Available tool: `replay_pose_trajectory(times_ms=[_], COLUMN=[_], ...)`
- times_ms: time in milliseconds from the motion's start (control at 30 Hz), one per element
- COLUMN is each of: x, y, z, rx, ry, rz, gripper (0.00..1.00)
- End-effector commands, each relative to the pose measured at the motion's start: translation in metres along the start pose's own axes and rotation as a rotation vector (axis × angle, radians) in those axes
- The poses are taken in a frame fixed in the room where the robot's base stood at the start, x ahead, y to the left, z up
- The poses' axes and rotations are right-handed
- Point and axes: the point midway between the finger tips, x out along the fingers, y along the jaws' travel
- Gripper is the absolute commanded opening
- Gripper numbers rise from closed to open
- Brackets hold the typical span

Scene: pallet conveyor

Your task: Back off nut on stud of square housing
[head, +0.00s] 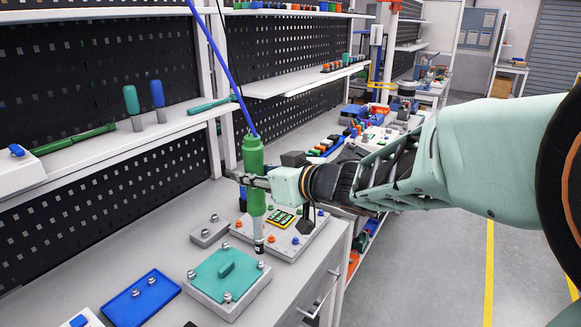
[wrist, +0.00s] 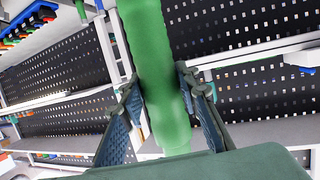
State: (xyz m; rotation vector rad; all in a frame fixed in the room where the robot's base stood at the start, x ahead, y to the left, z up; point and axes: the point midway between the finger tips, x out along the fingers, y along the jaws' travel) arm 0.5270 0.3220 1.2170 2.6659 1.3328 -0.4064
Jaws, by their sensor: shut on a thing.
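My gripper (head: 254,181) is shut on a green power driver (head: 253,155), which hangs upright on a blue cable. In the wrist view the two pads press on both sides of its green body (wrist: 158,75). The driver's dark, narrow socket end (head: 259,246) points down over the right corner of the square housing. Other nuts (head: 191,274) sit at the other corners.
A grey plate with orange and grey fasteners and a display (head: 284,222) lies just behind the housing. A small grey block (head: 210,231) and a blue plate (head: 140,298) lie to the left. A shelf (head: 110,150) with screwdrivers runs above the bench.

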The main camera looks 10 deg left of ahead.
Motion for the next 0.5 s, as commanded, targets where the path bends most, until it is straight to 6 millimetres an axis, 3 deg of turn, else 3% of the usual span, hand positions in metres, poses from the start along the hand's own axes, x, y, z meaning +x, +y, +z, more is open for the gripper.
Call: replay_pose_trajectory(times_ms=[33,200,500], x=[0.004,0.008,0.009], y=[0.001,0.001,0.000], z=[0.012,0.026,0.031], rx=[0.000,0.003,0.001], ry=[-0.002,-0.003,-0.003], rz=[0.001,0.002,0.001], gripper=[0.00,0.00,0.00])
